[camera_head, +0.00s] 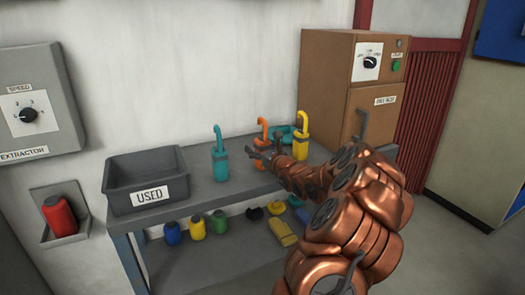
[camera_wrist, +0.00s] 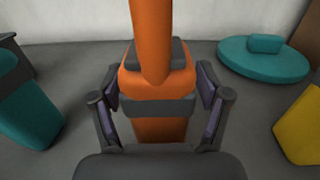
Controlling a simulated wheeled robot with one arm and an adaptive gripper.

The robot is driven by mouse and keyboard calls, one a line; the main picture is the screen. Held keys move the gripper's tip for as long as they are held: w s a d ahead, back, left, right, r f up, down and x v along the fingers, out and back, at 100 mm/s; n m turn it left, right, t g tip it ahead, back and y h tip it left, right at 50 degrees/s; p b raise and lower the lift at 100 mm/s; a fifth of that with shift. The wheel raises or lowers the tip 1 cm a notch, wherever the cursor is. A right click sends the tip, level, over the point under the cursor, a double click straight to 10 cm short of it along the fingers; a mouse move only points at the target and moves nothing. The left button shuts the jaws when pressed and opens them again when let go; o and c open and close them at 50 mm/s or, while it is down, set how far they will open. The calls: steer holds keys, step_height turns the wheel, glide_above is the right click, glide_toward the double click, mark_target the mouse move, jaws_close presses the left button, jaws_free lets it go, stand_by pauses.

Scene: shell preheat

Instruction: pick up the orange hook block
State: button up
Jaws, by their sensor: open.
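The orange hook block (camera_head: 262,132) stands upright on the grey bench in the head view, partly hidden behind my gripper (camera_head: 262,154). In the wrist view the orange hook block (camera_wrist: 158,80) fills the middle, with a dark band around its body and its orange stem rising out of the top of the picture. My gripper (camera_wrist: 162,112) is open, with one finger on each side of the block's body. Whether either finger touches the block I cannot tell.
A teal hook block (camera_head: 220,165) stands left and a yellow one (camera_head: 301,145) right. A teal round lidded thing (camera_wrist: 265,60) lies behind. A grey USED bin (camera_head: 147,178) sits at the bench's left end. A brown cabinet (camera_head: 340,75) stands at the right.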

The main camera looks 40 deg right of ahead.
jaws_close()
stand_by(0.7)
